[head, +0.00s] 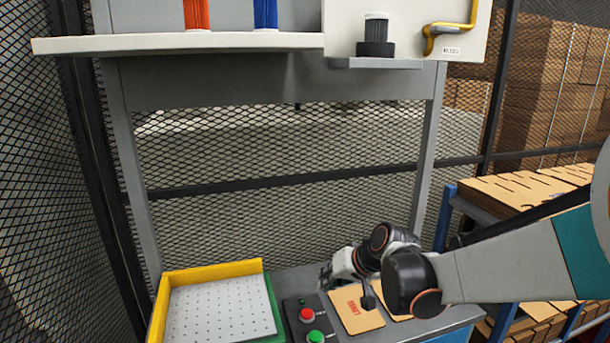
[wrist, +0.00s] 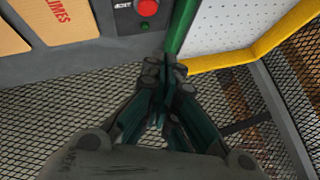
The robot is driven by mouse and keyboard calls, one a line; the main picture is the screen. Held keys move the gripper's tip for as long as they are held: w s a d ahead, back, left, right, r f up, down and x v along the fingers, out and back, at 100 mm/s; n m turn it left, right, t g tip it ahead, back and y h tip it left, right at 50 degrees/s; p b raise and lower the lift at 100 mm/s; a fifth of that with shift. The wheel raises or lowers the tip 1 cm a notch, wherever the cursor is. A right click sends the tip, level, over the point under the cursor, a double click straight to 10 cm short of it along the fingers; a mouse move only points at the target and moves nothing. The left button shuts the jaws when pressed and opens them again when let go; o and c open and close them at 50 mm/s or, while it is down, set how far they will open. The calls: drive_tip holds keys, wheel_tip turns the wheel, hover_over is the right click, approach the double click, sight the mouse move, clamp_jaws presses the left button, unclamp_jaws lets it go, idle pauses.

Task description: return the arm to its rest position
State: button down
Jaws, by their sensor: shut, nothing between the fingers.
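My gripper (head: 328,274) is at the end of my arm, which reaches in from the right in the head view. The fingertips appear in front of the green edge of the tray, below the red button. I cannot tell how high above the surface they are.
The control box (head: 296,322) has a red and a green button. A white perforated tray (head: 222,305) with yellow walls (head: 212,271) stands left of it. Cards (head: 350,322) lie under my arm. A shelf (head: 180,43) is above; mesh fencing (head: 280,150) stands behind. A blue rack (head: 449,205) holds cardboard at right.

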drive_tip(key=s+d+r+h, duration=0.2)
drive_tip(key=s+d, duration=0.3)
drive_tip(key=s, duration=0.3)
drive_tip(key=s+d+r+h, duration=0.1)
drive_tip(key=s+d, duration=0.3)
drive_tip(key=s, duration=0.5)
drive_tip(key=s+d+r+m+t+h, duration=0.1)
drive_tip(key=s+d+r+h, duration=0.1)
drive_tip(key=s+d, duration=0.3)
drive_tip(key=s+r, duration=0.1)
drive_tip(key=s, duration=0.3)
drive_tip(key=shift+s+d+r+h, duration=0.25)
drive_tip(key=shift+d+h, duration=0.05)
